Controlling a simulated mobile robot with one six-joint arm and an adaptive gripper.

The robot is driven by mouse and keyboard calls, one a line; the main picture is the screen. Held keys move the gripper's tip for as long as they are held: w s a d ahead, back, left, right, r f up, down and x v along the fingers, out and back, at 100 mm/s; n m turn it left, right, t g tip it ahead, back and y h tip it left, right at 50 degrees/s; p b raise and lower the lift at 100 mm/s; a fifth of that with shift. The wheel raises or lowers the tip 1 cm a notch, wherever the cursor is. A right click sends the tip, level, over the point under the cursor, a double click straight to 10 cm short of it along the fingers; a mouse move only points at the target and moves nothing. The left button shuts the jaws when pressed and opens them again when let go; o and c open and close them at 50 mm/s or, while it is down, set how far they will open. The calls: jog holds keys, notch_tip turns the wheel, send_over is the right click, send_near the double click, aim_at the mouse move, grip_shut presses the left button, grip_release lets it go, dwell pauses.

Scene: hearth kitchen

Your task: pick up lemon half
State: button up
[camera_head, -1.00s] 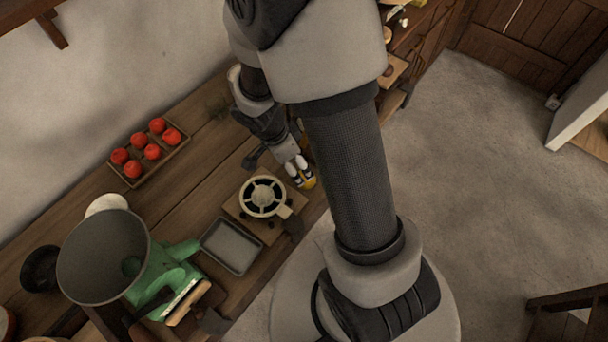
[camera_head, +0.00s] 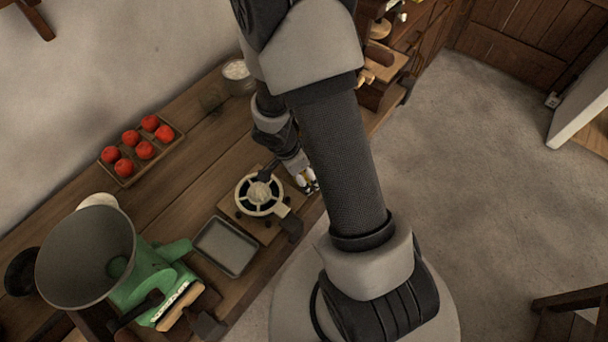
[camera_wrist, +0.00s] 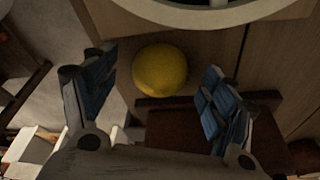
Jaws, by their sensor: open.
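The lemon half (camera_wrist: 160,70) shows in the wrist view as a rounded yellow shape on the wooden surface. My gripper (camera_wrist: 157,78) is open, with one blue-padded finger to the left of the lemon half and the other to the right. Gaps show on both sides, so neither finger appears to touch it. In the head view my gripper (camera_head: 307,182) is low at the front edge of the counter, right of the round spoked ring. The lemon half cannot be made out clearly there, as my gripper and arm cover much of that spot.
The pale spoked ring (camera_head: 238,199) sits on a wooden base close left of my gripper. A grey tray (camera_head: 226,246), a green machine with a large funnel (camera_head: 85,255) and a crate (camera_head: 174,146) of red fruit stand farther left. Open floor lies right.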

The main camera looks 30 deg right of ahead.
jog(key=shift+c, duration=0.2)
jog(key=c, duration=1.2)
jog(key=shift+o, duration=0.2)
jog(key=shift+w+r, duration=0.1)
jog(key=shift+r, duration=0.05)
